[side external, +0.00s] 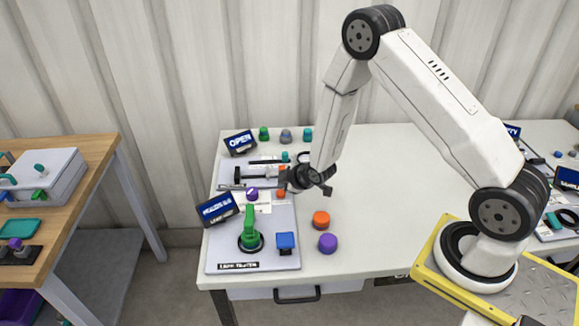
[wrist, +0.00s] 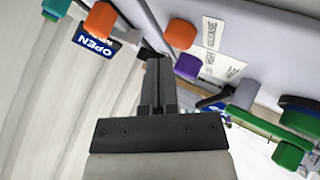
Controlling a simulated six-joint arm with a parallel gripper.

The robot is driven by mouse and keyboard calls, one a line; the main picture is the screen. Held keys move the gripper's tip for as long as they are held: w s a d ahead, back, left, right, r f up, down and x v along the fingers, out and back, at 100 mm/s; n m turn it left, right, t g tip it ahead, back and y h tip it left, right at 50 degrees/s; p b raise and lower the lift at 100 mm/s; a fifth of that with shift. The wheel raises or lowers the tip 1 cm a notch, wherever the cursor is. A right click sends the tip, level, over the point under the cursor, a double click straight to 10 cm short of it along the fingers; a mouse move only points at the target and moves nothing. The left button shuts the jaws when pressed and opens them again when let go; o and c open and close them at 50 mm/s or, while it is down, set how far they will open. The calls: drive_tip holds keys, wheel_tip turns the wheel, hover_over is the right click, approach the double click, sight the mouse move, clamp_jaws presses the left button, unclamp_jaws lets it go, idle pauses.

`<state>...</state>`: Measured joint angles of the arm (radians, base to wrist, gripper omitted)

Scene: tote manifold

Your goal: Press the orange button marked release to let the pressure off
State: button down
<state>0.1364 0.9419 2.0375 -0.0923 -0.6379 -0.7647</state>
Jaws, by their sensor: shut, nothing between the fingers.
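An orange button (wrist: 180,34) stands on the grey panel beside a white label (wrist: 212,32) whose print is hard to read. It also shows in the side view (side external: 281,194), partly covered by my gripper. My gripper (wrist: 160,66) is shut and empty, its dark fingertips just short of the orange button in the wrist picture. In the side view my gripper (side external: 284,181) hangs over the middle of the panel, close to this button. Whether they touch cannot be told.
A purple knob (wrist: 188,66) sits close to the orange button. A green lever (side external: 249,230) and a blue button (side external: 285,240) stand at the panel's front. Loose-looking orange (side external: 321,219) and purple (side external: 328,243) caps are to the right.

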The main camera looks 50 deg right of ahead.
sight(283, 193)
drive_tip(key=shift+r, duration=0.1)
idle(0.3)
drive_tip(key=shift+r, duration=2.45)
drive_tip(key=shift+s+a+r, duration=0.1)
drive_tip(key=shift+s+r, duration=0.1)
drive_tip(key=shift+r, duration=0.1)
drive_tip(key=s+a+r+m+g, duration=0.2)
drive_tip(key=s+r+m+g, duration=0.1)
drive_tip(key=s, duration=0.6)
drive_tip(key=s+a+r+m+g, duration=0.3)
drive_tip(key=s+r+m, duration=0.2)
drive_tip(key=s+r, duration=0.3)
drive_tip(key=shift+s+a+g, duration=0.2)
drive_tip(key=shift+s+g, duration=0.1)
drive_tip(key=shift+s, duration=0.95)
